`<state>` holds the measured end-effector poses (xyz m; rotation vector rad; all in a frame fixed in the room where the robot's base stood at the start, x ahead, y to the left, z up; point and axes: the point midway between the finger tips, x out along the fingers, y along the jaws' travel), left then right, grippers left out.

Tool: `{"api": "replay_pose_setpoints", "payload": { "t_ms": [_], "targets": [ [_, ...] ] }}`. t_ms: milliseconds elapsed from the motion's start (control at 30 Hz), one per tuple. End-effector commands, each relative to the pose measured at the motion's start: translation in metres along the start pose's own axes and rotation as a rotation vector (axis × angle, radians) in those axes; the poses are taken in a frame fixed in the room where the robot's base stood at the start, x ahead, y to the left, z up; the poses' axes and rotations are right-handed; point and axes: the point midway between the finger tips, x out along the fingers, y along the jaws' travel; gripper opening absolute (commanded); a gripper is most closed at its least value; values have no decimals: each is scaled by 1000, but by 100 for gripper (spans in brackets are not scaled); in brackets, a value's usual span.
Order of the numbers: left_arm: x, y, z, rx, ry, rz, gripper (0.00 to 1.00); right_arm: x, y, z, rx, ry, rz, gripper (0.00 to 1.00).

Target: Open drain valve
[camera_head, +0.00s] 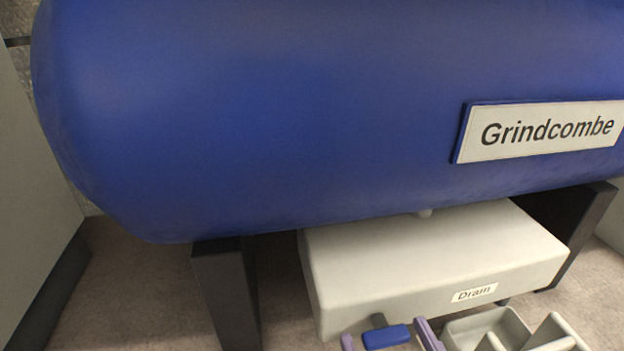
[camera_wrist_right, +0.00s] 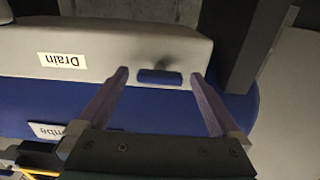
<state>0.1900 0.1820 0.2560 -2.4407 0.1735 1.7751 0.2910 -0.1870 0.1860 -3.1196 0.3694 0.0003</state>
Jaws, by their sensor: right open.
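The drain valve has a short blue handle (camera_head: 386,336) on a dark stem, at the front of a pale grey box (camera_head: 430,255) with a "Drain" label (camera_head: 474,293). My right gripper (camera_head: 384,329) is open, with one purple finger on each side of the handle. In the right wrist view, which is upside down, the handle (camera_wrist_right: 160,77) lies crosswise between the fingertips of the right gripper (camera_wrist_right: 160,74), with a gap on either side. I cannot tell whether the fingertips reach fully past it. My left gripper is not in view.
A large blue tank (camera_head: 270,120) with a "Grindcombe" plate (camera_head: 545,131) overhangs the box. Dark support legs (camera_head: 226,295) stand on both sides of the box. A grey panel (camera_head: 30,200) rises at the far left. Bare floor (camera_head: 140,290) shows between panel and leg.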

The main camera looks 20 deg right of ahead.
Motion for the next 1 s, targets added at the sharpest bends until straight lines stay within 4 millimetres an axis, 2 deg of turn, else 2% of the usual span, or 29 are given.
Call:
{"api": "replay_pose_setpoints", "payload": {
  "t_ms": [100,833,1000],
  "targets": [
    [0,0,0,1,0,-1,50,0,0,0,0,0,0,99],
    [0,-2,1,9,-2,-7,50,-1,0,0,0,-1,0,17],
    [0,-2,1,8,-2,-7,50,-1,0,0,5,-1,0,14]
  ]
}}
